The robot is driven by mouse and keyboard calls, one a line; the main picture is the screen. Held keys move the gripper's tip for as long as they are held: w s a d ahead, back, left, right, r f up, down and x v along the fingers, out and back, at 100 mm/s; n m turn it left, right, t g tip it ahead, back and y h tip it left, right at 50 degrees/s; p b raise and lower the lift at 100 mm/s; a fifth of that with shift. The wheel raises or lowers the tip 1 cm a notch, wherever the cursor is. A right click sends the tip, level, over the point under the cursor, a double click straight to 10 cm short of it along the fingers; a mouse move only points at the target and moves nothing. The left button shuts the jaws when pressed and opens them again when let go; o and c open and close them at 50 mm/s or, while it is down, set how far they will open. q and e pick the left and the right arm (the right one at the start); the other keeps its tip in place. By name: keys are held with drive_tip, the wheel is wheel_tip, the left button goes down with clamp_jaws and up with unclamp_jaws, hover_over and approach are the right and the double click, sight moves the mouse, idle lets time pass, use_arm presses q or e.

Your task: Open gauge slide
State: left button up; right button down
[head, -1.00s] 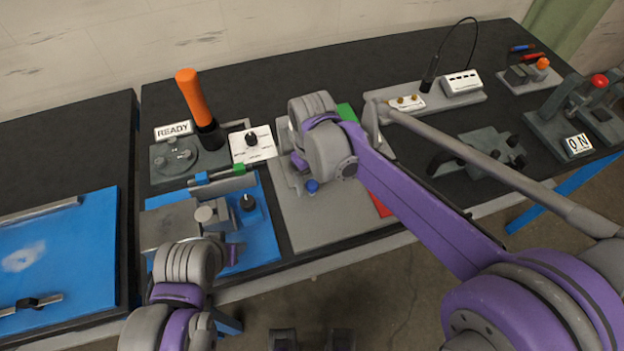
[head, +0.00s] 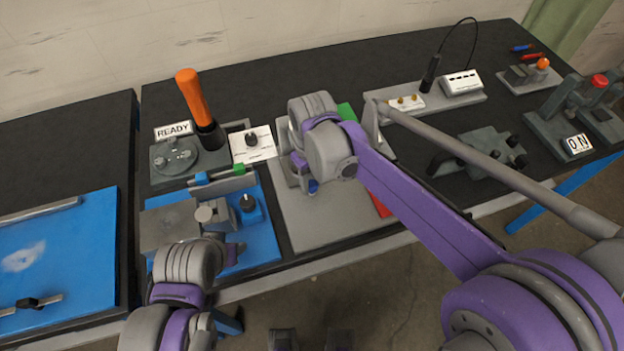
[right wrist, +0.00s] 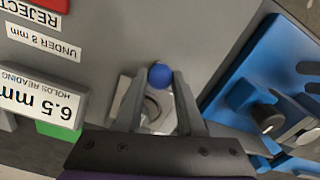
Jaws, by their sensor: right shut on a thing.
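The gauge is a grey plate (head: 325,225) on the middle of the bench. Its slide has a blue round knob (head: 313,187), which also shows in the right wrist view (right wrist: 160,75). My right gripper (right wrist: 158,84) is shut on this knob, with a finger on each side. A pale slide block with a round opening (right wrist: 154,110) shows between the fingers. In the head view my right wrist hides most of the slide. My left wrist (head: 188,265) hangs over the front of the blue fixture; its fingertips are hidden.
The blue fixture (head: 262,240) stands left of the gauge plate. An orange handle (head: 193,97) rises at the back left.

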idle(0.7)
use_arm(q)
drive_tip(key=shift+r, duration=0.15)
use_arm(e)
drive_tip(key=s+d, duration=0.1)
drive_tip(key=s, duration=0.2)
drive_tip(key=s+d, duration=0.1)
drive_tip(key=s, duration=0.3)
drive_tip(key=s+d, duration=0.1)
drive_tip(key=s, duration=0.2)
drive_tip(key=shift+s+d, duration=0.2)
drive_tip(key=shift+s, duration=0.1)
drive_tip(key=c, duration=0.5)
unclamp_jaws()
drive_tip(key=shift+r, duration=0.1)
use_arm(q)
drive_tip(key=shift+w+r+p, duration=0.25)
drive_tip(key=shift+r+p, duration=0.3)
drive_tip(key=shift+r, duration=0.05)
use_arm(e)
wheel_tip(320, 180, up, 11)
drive_tip(key=shift+f, duration=0.2)
drive_tip(key=shift+d, duration=0.1)
